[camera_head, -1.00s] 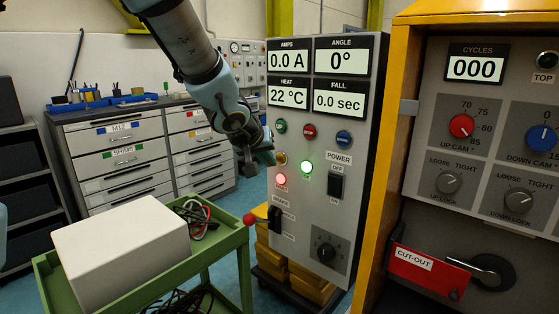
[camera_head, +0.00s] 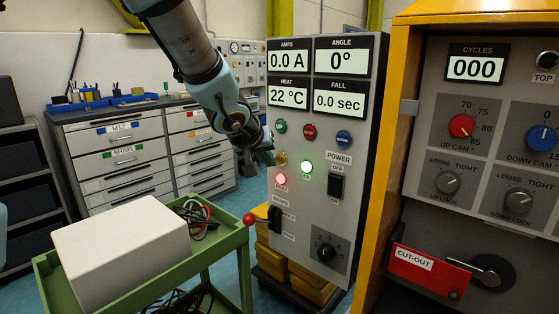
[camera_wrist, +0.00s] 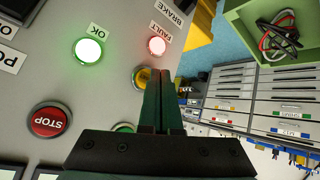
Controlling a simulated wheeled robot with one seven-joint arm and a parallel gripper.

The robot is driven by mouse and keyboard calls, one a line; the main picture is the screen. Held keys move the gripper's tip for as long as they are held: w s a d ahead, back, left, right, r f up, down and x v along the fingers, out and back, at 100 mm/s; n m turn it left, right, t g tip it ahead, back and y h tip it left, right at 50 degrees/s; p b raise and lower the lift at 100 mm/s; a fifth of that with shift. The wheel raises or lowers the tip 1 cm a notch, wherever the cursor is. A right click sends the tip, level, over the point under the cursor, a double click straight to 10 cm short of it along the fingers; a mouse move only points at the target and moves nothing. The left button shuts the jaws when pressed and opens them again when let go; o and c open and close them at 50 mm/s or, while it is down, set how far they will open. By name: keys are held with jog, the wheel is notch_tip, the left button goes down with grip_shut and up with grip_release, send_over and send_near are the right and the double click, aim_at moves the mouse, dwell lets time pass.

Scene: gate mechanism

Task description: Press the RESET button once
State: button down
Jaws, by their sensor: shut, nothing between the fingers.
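The grey control panel (camera_head: 310,215) stands in the middle of the head view. A yellow button (camera_head: 281,159) sits low on its left side, above a lit red FAULT lamp (camera_head: 281,179). No RESET label is readable on it. My gripper (camera_head: 268,157) is shut and empty, right beside the yellow button at the panel's left edge. In the wrist view the yellow button (camera_wrist: 141,77) is partly hidden behind my shut fingers (camera_wrist: 161,75). I cannot tell whether the tips touch it.
A lit green OK lamp (camera_head: 306,167), a red STOP button (camera_wrist: 48,122), a blue button (camera_head: 344,137) and a POWER switch (camera_head: 336,187) are close by. A green cart (camera_head: 225,245) with a white box (camera_head: 120,245) stands left. A yellow-framed cabinet (camera_head: 388,130) stands right.

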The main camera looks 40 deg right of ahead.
jog(key=shift+d, duration=0.1)
dwell(0.3)
jog(key=shift+w+d, duration=0.1)
jog(key=shift+d, duration=0.25)
jog(key=shift+w+d, duration=0.1)
jog(key=shift+d, duration=0.3)
dwell(0.9)
jog(key=shift+a, duration=0.1)
jog(key=shift+s+a, duration=0.25)
jog(key=shift+a, duration=0.45)
jog(key=shift+a, duration=0.1)
jog(key=a, duration=0.2)
jog(key=s+a, duration=0.1)
jog(key=a, duration=0.1)
jog(key=shift+s+a, duration=0.1)
jog(key=shift+a, duration=0.25)
dwell(0.6)
